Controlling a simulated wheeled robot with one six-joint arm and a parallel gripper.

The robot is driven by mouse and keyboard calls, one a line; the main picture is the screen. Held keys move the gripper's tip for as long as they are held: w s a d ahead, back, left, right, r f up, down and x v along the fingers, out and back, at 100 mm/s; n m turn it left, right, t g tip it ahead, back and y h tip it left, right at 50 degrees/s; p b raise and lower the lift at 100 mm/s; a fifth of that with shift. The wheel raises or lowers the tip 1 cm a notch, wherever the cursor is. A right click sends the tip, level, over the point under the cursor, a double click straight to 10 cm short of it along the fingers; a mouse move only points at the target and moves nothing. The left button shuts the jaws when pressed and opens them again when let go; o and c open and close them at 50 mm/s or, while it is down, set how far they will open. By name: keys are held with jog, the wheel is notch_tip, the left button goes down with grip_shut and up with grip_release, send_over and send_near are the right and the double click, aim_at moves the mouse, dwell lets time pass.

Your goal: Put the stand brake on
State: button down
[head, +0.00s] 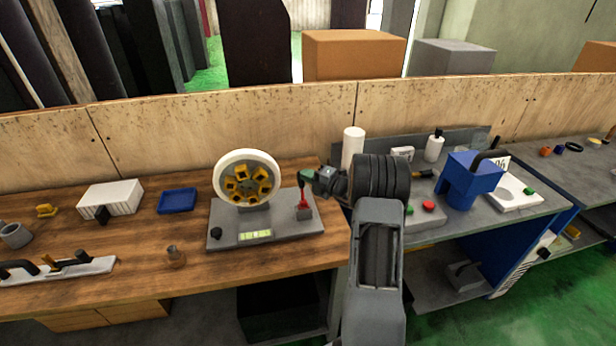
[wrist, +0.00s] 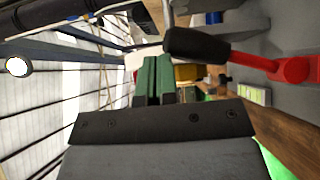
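The balancing stand is a grey base (head: 275,229) carrying a white wheel (head: 221,180) with a yellow hub. At its right end stands the brake lever, red (head: 304,204) with a black handle, roughly upright. In the wrist view the lever's red arm (wrist: 258,62) and black handle (wrist: 197,44) lie close to the right of my fingers. My gripper (head: 308,176) is at the height of the lever's top; its green fingers (wrist: 157,78) are together and empty. The handle is beside the fingers, not between them. Whether they touch it, I cannot tell.
A green-lit display (head: 256,235) and a dark knob (head: 216,233) sit on the base. A blue tray (head: 178,201) and a white box (head: 112,197) are to the left. A metal weight (head: 174,257) stands in front. A white cylinder (head: 352,147) and blue machine (head: 468,181) are to the right.

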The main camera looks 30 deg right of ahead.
jog(key=shift+w+d+r, duration=0.1)
jog(key=shift+w+r, duration=0.05)
jog(key=shift+r, duration=0.15)
dwell(0.4)
